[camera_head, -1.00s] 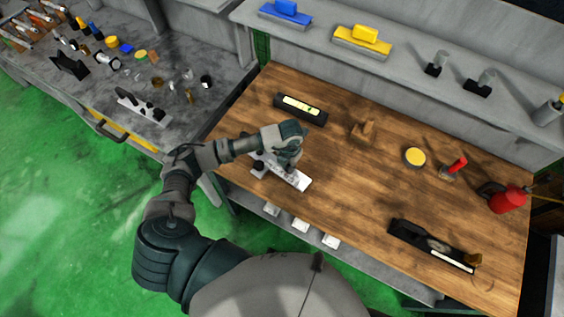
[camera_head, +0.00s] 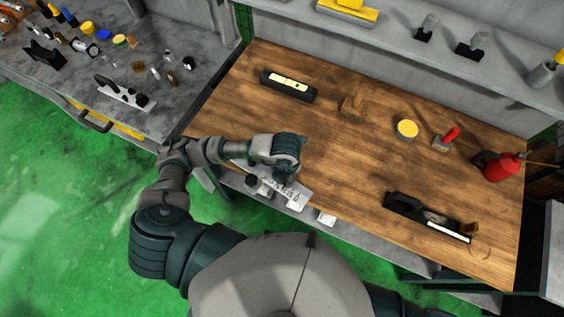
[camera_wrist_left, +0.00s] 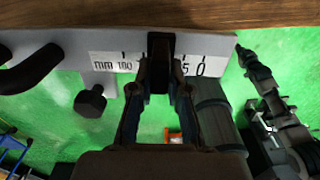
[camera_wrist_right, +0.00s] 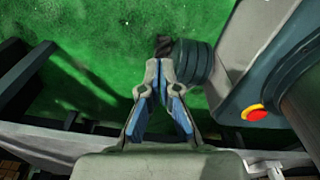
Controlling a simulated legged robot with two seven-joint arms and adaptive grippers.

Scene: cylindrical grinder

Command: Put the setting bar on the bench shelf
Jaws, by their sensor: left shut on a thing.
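The setting bar (camera_head: 301,195) is a pale flat bar with a black-printed millimetre scale and dark knobs. My left gripper (camera_head: 283,180) is shut across it, hiding its middle in the head view. In the left wrist view, the fingers (camera_wrist_left: 162,68) close on the bar (camera_wrist_left: 215,45) between its markings. The bar is at the wooden bench's front edge, over the lower grey shelf (camera_head: 350,232). I cannot tell its exact height. My right gripper (camera_wrist_right: 157,68) is empty over the green floor, its fingertips together; it is not visible in the head view.
A raised grey shelf (camera_head: 390,45) runs behind.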

